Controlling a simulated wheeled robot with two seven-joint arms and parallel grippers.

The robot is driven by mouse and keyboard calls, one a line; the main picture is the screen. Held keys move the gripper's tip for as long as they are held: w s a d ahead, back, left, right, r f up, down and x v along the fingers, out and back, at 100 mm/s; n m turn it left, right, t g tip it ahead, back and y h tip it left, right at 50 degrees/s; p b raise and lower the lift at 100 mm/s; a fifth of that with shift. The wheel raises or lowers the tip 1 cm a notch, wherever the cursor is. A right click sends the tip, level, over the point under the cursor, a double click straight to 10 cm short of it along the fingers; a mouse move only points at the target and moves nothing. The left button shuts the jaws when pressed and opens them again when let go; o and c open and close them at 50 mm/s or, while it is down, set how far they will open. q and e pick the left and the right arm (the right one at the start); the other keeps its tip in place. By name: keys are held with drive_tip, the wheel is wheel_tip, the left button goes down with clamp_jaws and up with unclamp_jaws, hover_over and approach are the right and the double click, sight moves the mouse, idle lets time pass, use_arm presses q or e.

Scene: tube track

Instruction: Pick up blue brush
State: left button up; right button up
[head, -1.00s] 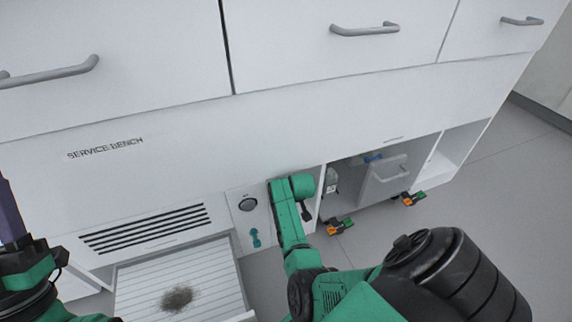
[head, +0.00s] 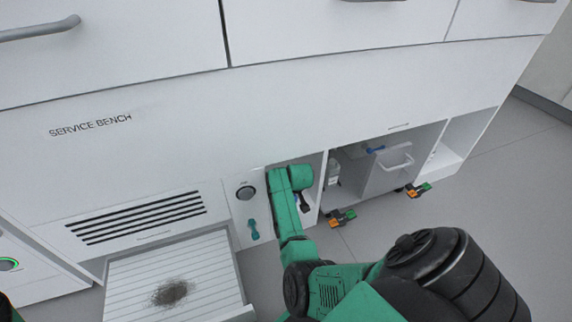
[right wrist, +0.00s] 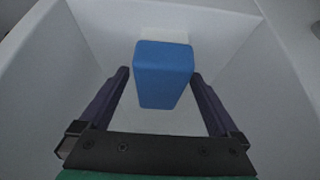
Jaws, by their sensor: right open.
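A blue block-shaped object (right wrist: 163,75) with a paler part behind it, apparently the blue brush, is in the right wrist view, inside a light-walled compartment. My right gripper (right wrist: 160,76) is open, with its dark fingers on either side of it. A small gap shows at the left finger; I cannot tell whether the right one touches. My left gripper is out of the head view.
A slatted pull-out tray (head: 215,265) with a dark pile (head: 171,292) is at lower left. A teal handle (head: 253,229) is beside the arm. Right of it, an open bay holds a bottle (head: 333,172), a small blue item (head: 375,149) and a grey handled drawer (head: 388,172).

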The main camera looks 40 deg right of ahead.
drive_tip(key=c, duration=1.5)
drive_tip(key=shift+r, duration=0.15)
